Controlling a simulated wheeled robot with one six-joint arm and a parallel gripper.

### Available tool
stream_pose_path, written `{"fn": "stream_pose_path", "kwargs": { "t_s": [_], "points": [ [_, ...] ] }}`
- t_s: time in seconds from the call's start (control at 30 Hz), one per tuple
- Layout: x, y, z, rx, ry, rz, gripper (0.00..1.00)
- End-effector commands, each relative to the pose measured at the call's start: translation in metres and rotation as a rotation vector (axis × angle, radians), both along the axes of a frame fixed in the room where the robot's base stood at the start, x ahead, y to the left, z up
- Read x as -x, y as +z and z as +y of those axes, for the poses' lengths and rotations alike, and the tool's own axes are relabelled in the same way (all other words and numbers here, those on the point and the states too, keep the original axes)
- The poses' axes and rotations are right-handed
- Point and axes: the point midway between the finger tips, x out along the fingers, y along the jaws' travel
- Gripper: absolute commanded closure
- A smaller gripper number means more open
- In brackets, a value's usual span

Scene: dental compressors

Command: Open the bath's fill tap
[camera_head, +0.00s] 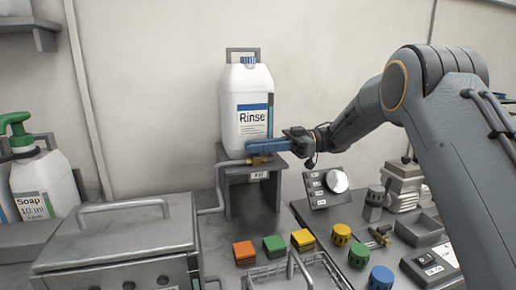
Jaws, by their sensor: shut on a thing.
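The brass fill tap (258,161) sits at the foot of the white Rinse container (246,98), at the front edge of a grey stand (240,196). My gripper (254,147) reaches in from the right, its blue fingers level in front of the container's lower part and right above the tap body. It is shut on the tap's handle, which the fingers mostly hide. The lever's angle cannot be made out. A pipe (212,209) runs from the tap side down to the metal bath (120,240) at the lower left, whose lid is down.
Orange (244,252), green (274,245) and yellow (303,239) blocks stand below the stand. A wire basket (298,272) is at the front. A dial panel (325,188) and several coloured knobs lie to the right. Soap (42,180) stands at left.

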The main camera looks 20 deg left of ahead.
Motion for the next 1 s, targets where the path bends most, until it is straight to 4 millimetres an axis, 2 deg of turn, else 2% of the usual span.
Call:
{"fn": "stream_pose_path", "kwargs": {
  "t_s": [0.03, 0.13, 0.47, 1.0],
  "points": [
    [0.000, 0.003, 0.001, -0.004, 0.000, -0.003, 0.86],
    [0.000, 0.003, 0.001, -0.004, 0.000, -0.002, 0.70],
    [-0.002, 0.001, -0.002, -0.002, -0.001, -0.001, 0.70],
    [-0.040, 0.001, -0.062, -0.003, -0.001, -0.003, 0.70]
  ]
}}
